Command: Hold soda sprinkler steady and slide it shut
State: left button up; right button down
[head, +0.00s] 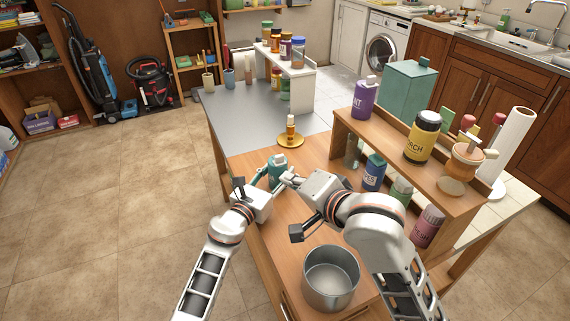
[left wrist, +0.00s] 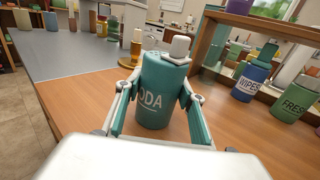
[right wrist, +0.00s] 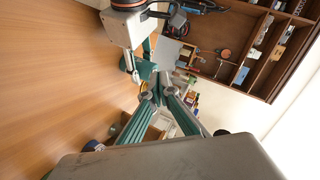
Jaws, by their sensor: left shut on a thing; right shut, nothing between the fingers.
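The soda sprinkler (left wrist: 153,92) is a teal bottle with a SODA label, upright on the wooden table. It also shows in the head view (head: 279,164). A whitish cap piece (left wrist: 180,46) sits at the right side of its top; I cannot tell how far the opening is covered. My left gripper (head: 266,177) is shut around the bottle's body, with one finger on each side in the left wrist view. My right gripper (head: 284,184) is shut and empty, close beside the bottle on its right. Its fingertips (right wrist: 158,76) meet in the right wrist view.
A metal pot (head: 331,278) stands at the table's front. A wooden shelf (head: 400,150) on the right carries a yellow-black jar (head: 422,138) and others; a blue wipes bottle (head: 374,172) stands below. A small bottle on a gold dish (head: 291,141) is behind the sprinkler.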

jog(key=shift+s+d+f+m+t+h, duration=0.2)
jog(key=shift+s+d+m+t, duration=0.15)
jog(key=shift+d+m, duration=0.6)
jog(key=shift+s+d+f+m+t+h, duration=0.25)
jog(key=shift+s+d+m, duration=0.2)
jog(key=shift+m, duration=0.8)
jog(key=shift+s+d+f+m+t+h, duration=0.15)
jog(key=shift+s+d+m+t, duration=0.2)
jog(key=shift+d+m, duration=0.6)
jog(key=shift+w+a, duration=0.1)
jog(key=shift+a, duration=0.1)
send_near(280, 157)
jog(key=x, duration=0.2)
jog(key=f+x, duration=0.1)
jog(key=x, duration=0.2)
jog(key=shift+w+f, duration=0.1)
jog(key=shift+w+a, duration=0.25)
jog(key=shift+w, duration=0.3)
jog(key=shift+w+a, duration=0.3)
jog(key=shift+w, duration=0.45)
jog(key=shift+w+a, duration=0.3)
jog(key=shift+w, duration=0.4)
jog(key=shift+s, duration=0.15)
